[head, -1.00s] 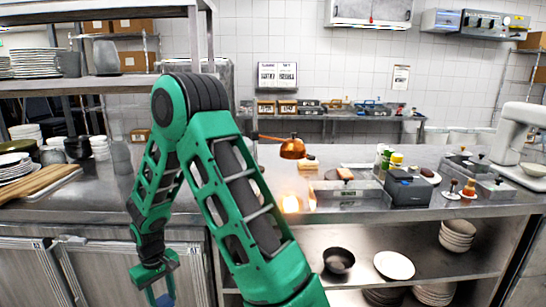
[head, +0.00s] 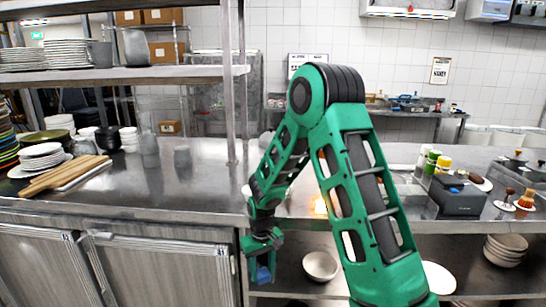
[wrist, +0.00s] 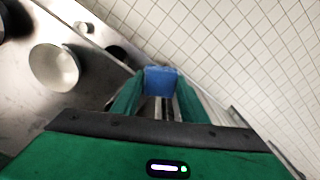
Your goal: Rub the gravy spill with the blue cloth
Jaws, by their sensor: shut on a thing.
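My gripper (head: 265,262) hangs in front of the counter's front edge in the head view, below the counter top. It is shut on the blue cloth (wrist: 162,80), which shows as a small folded blue piece between the green fingers in the wrist view. The cloth also shows at the gripper's lower end in the head view (head: 264,274). I cannot make out the gravy spill in either current view; my arm hides part of the counter.
The steel counter (head: 190,190) has a clear stretch left of my arm. Wooden boards (head: 70,175) and stacked plates (head: 40,150) stand at its left. A grey box (head: 457,195) and bottles (head: 443,164) are at the right. A bowl (head: 320,266) sits on the lower shelf.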

